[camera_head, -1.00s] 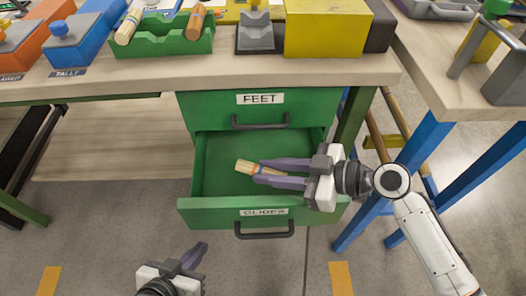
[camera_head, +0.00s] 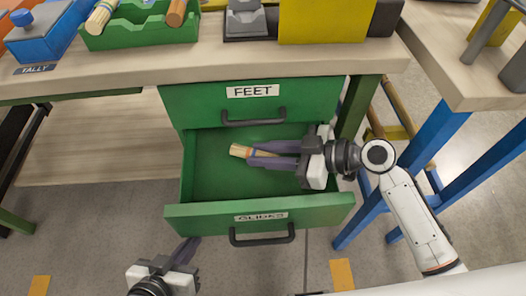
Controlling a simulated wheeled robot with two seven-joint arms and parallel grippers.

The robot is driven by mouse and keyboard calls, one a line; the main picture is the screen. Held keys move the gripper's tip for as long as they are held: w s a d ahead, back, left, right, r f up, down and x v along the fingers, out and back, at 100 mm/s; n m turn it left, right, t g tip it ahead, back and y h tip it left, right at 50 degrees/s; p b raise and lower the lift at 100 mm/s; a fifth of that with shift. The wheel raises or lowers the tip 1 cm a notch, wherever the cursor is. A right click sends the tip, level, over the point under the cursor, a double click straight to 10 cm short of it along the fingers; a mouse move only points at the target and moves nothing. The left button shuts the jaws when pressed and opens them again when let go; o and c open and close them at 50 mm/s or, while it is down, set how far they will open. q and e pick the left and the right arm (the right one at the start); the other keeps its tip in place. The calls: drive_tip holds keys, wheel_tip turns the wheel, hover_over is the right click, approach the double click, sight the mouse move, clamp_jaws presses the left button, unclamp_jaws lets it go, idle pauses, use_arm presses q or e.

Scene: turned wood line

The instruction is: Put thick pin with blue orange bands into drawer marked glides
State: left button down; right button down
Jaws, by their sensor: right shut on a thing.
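The pin (camera_head: 241,151) is pale wood with a band showing near my fingers; its far part is hidden between them. My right gripper (camera_head: 254,155) is shut on it and holds it over the open drawer marked GLIDES (camera_head: 192,211). From this view I cannot tell whether the pin touches the drawer floor. The drawer is green, pulled out, with a dark handle, and its visible floor looks empty. My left gripper (camera_head: 188,248) is below the drawer's front left; its fingers look close together, but their gap is unclear.
The shut drawer marked FEET (camera_head: 253,105) is just above. On the bench (camera_head: 120,56) stand a green tray (camera_head: 140,37) with wooden pins, a blue TALLY box (camera_head: 47,35) and a yellow block (camera_head: 322,20). A blue-legged table (camera_head: 430,140) stands at the right.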

drive_tip(key=shift+f+b, duration=0.65)
drive_tip(key=shift+r, duration=0.1)
drive_tip(key=c, duration=1.5)
unclamp_jaws()
drive_tip(key=shift+c, duration=0.2)
